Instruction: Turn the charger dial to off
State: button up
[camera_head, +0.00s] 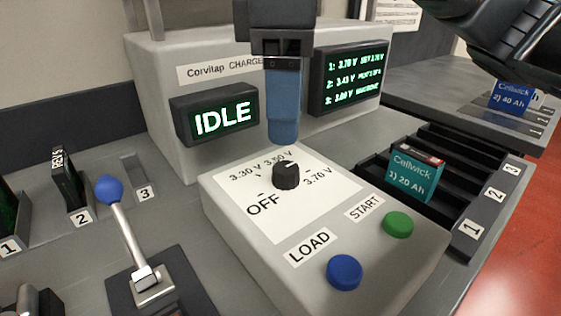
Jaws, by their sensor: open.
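The charger dial (286,176) is a small black knob on the white label plate of the grey console. Its pale mark faces the back, roughly toward 3.50 V; the exact setting is hard to tell. The OFF label (263,205) lies at its front left. My gripper (284,140) points down just above and behind the dial, with its blue finger end apart from the knob. Its jaws are open and empty; one finger hides the other. The charger screen (222,119) reads IDLE.
A blue LOAD button (344,271) and green START button (398,224) stand in front. A blue-knobbed lever (110,190) stands at left. My dark arm link fills the upper right.

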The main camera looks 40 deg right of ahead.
aim_at(286, 167)
notch_tip(286, 167, down, 7)
jog(key=shift+f+b, duration=0.1)
jog(key=shift+b, duration=0.7)
jog(key=c, duration=1)
jog(key=shift+c, duration=0.2)
